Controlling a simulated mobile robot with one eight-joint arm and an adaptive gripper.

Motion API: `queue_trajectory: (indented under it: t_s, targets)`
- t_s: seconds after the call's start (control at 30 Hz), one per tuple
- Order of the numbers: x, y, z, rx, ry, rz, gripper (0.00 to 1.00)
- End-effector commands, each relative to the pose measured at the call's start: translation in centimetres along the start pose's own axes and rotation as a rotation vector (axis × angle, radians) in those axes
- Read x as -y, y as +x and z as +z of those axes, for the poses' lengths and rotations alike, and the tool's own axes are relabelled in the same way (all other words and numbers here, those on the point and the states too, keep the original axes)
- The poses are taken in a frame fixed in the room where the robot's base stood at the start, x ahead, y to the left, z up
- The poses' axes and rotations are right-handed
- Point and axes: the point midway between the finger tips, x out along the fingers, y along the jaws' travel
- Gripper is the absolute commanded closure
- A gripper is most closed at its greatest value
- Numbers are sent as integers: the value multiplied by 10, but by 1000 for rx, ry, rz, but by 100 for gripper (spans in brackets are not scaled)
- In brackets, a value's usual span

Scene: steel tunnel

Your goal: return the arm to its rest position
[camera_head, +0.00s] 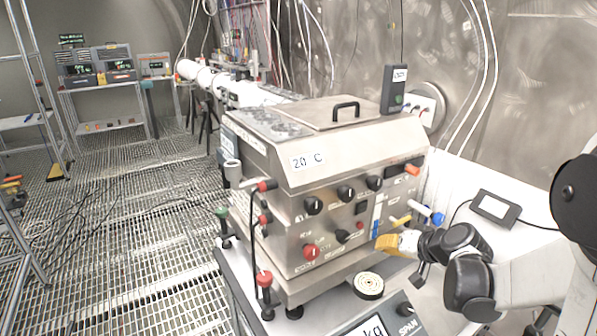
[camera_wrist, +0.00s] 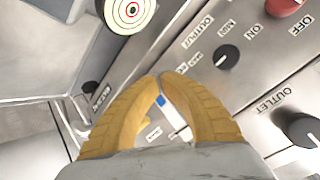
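My gripper (camera_head: 388,243) is in front of the lower right of the steel machine's front panel (camera_head: 330,215) in the head view. In the wrist view its two yellow fingers (camera_wrist: 160,77) curve together and their tips meet, with nothing visible held between them. A blue-and-white strip on the panel shows through the gap behind the tips. My dark wrist and pale arm reach in from the right in the head view. Whether the fingertips touch the panel is unclear.
A round target disc (camera_head: 368,285) lies below my gripper. Open grating floor (camera_head: 150,230) lies left.

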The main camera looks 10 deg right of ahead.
Motion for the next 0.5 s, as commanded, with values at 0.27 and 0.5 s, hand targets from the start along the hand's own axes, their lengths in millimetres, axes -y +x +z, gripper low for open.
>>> queue_trajectory:
  t_s: [0.27,0.5]
  targets:
    - [60,-37,31,90,-81,58,100]
    - [109,-92,83,175,-201,150,100]
